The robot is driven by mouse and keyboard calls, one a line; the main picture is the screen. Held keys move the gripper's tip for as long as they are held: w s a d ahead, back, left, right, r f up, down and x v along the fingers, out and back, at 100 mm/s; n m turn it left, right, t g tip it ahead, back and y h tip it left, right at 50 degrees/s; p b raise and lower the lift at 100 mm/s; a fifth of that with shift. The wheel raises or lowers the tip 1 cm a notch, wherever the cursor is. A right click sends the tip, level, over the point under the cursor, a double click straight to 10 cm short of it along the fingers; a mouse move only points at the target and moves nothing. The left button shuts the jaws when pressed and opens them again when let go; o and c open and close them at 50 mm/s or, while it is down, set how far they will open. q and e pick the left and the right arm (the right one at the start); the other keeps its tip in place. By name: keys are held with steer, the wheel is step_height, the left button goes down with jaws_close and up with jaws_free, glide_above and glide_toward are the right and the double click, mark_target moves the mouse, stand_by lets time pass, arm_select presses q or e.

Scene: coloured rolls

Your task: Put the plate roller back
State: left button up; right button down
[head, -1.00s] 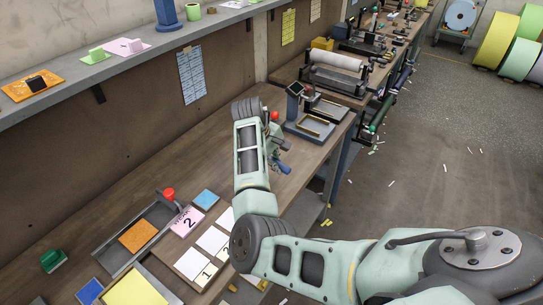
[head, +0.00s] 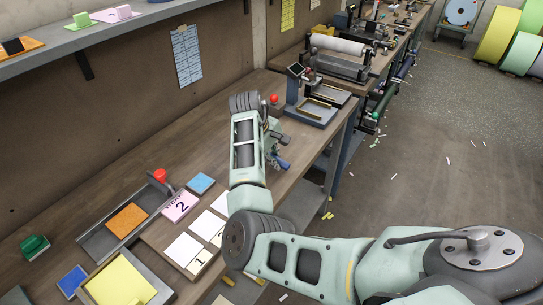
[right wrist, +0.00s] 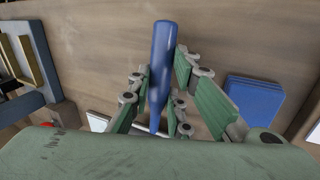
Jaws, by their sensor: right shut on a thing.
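My right gripper (head: 275,141) is over the wooden bench, between the flat cards and the small press. In the right wrist view its green fingers (right wrist: 158,88) are shut on a tool with a smooth blue handle (right wrist: 162,62), which I take to be the plate roller. The handle also shows below the gripper in the head view (head: 283,164). The roller end of the tool is mostly hidden by the fingers and the green palm; a thin pale rod shows near it. I cannot tell whether the tool touches the bench. My left gripper is not in view.
Numbered cards (head: 180,207), a blue pad (head: 200,183) and a grey tray with an orange sheet (head: 127,219) lie at the near left. A small press (head: 315,111) stands beyond the gripper, by a red knob (head: 273,98). A shelf (head: 70,50) overhangs at the left.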

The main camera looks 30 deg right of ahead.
steer(key=shift+f, duration=0.6)
steer(key=c, duration=1.5)
jaws_free()
steer(key=shift+c, duration=0.2)
steer(key=v, duration=1.2)
steer(key=shift+s, duration=0.1)
